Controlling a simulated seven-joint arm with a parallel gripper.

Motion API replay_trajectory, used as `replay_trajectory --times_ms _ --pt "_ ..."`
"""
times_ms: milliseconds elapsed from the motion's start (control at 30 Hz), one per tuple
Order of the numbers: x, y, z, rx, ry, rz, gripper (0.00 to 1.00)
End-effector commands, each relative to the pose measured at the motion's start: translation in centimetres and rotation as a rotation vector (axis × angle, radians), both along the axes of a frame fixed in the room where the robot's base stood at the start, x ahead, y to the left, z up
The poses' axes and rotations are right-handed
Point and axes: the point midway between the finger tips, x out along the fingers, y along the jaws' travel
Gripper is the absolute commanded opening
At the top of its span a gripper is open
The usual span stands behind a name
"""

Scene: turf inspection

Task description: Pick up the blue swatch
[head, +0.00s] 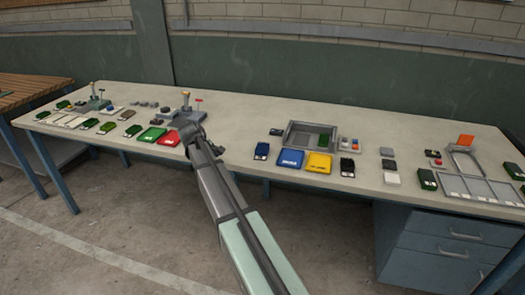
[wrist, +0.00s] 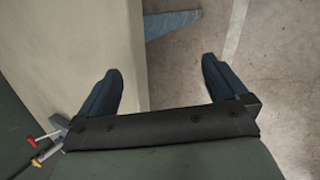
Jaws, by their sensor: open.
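Two blue pieces lie on the long table in the head view. One is a flat bright blue piece with light lettering (head: 290,158); the other is a smaller dark blue swatch with a white label strip (head: 262,151), just left of it. I cannot see either in the wrist view. My gripper (wrist: 165,70) is open and empty in the wrist view, its fingers apart beside the table edge with floor between and beyond them. In the head view my arm reaches to the table's front edge, left of both blue pieces; the fingertips are hard to make out there.
A yellow lettered piece (head: 318,163) lies right of the blue one, with a grey tray (head: 300,133) behind. Red (head: 170,137) and green (head: 150,136) pieces lie left of my arm, near a lever stand. The table top behind my arm is mostly clear.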

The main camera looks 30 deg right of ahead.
Motion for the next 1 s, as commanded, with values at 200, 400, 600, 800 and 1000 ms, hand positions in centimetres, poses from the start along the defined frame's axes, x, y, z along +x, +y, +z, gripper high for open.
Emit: replay_trajectory --times_ms 200,400,600,800,1000 --pt "1.3 -6.1 2.6 0.107 0.054 -0.041 1.00" --pt "1.6 -13.3 6.3 0.245 0.099 -0.062 1.00" --pt "1.1 -20.2 10.5 0.382 0.121 -0.053 1.00" --pt "0.1 -24.6 13.5 0.471 0.124 -0.032 1.00" --pt "-0.3 -25.9 14.4 0.500 0.122 -0.021 1.00"
